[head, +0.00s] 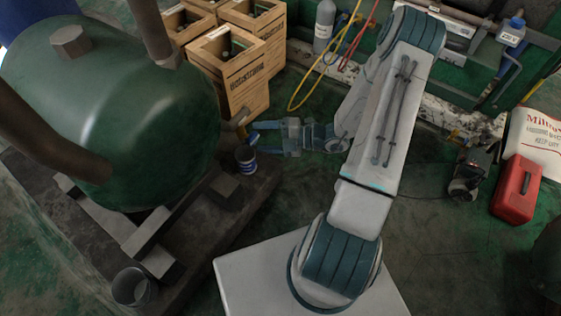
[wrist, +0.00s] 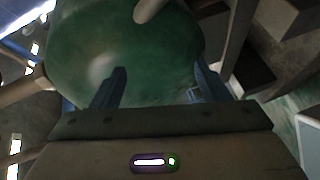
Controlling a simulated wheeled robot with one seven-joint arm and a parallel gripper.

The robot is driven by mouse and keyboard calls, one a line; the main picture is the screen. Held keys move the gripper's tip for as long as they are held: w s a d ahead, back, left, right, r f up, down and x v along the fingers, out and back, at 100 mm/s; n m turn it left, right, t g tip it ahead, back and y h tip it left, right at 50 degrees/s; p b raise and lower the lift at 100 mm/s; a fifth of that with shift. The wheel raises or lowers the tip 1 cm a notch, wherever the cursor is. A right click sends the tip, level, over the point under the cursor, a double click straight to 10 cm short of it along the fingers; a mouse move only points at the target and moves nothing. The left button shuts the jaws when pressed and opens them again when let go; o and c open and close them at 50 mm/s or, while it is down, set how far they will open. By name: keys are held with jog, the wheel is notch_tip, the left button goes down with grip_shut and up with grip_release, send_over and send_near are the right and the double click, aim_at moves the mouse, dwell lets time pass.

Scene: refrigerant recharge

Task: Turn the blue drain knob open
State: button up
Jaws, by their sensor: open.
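A large green tank (head: 130,110) lies at the left on dark supports, and its green end fills much of the wrist view (wrist: 130,50). A small blue knob (head: 253,137) shows by a brass-coloured fitting (head: 242,118) low on the tank's right side in the head view. My gripper (head: 264,138) is open, with its fingers pointing left at the tank and the knob near the fingertips. I cannot tell whether they touch it. In the wrist view the fingers (wrist: 158,84) are spread apart, and I cannot make out the knob clearly between them.
A small blue-and-white can (head: 246,160) stands just below the fingers. A bucket (head: 131,287) stands at the lower left. Wooden crates (head: 230,68) stand behind, with a grey cylinder (head: 324,25) and hoses. A red case (head: 516,190) lies at the right.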

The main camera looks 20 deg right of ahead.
aim_at(255, 139)
jog(key=w+d+f+m+t+h+b, duration=0.1)
jog(key=d+f+m+t+h+b, duration=0.2)
jog(key=f+m, duration=0.4)
jog(key=w+d+f+m+t+h+b, duration=0.15)
jog(key=f+m+t, duration=0.25)
jog(key=f+m, duration=0.4)
jog(key=b+x, duration=0.1)
jog(key=x, duration=0.2)
jog(key=b+x, duration=0.2)
jog(key=x, duration=0.1)
jog(key=b+x, duration=0.1)
jog(key=x, duration=0.2)
jog(key=shift+w+d+r, duration=0.15)
jog(key=shift+w+d, duration=0.1)
jog(key=shift+d, duration=0.1)
jog(key=shift+s+d+r, duration=0.1)
jog(key=c, duration=1)
jog(key=n+p, duration=0.1)
jog(key=n, duration=0.2)
jog(key=shift+r+p, duration=0.15)
jog(key=shift+p, duration=0.2)
jog(key=shift+d+n, duration=0.1)
jog(key=shift+n, duration=0.8)
